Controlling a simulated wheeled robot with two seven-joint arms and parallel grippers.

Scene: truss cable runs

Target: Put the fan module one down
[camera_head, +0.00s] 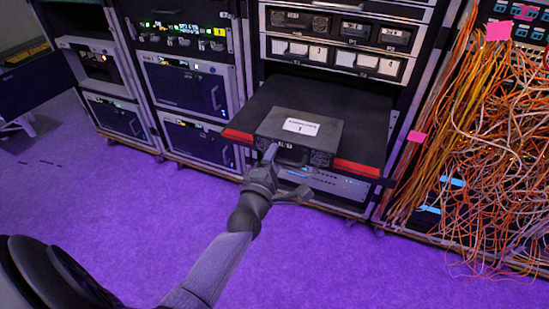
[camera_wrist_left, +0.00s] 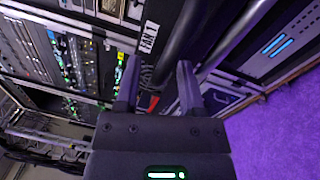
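The fan module (camera_head: 299,131) is a dark box with a white label marked 1. It rests flat on a black pulled-out shelf (camera_head: 358,116) with red front strips. Its front shows a handle and fan grilles. My left gripper (camera_head: 284,171) is at the module's front, by the handle, with its fingers spread. The left wrist view shows the two fingers (camera_wrist_left: 157,68) apart, with a dark curved bar, seemingly the handle, near the right finger. I cannot tell whether they touch it. A white FAN 1 label (camera_wrist_left: 148,37) also shows there. My right gripper is not in view.
Above the shelf, the rack holds rows of modules (camera_head: 336,55) with white labels. Orange and pale cables (camera_head: 478,140) hang densely at the right. Racks with lit equipment (camera_head: 185,85) stand at the left. The purple floor (camera_head: 370,270) in front is clear.

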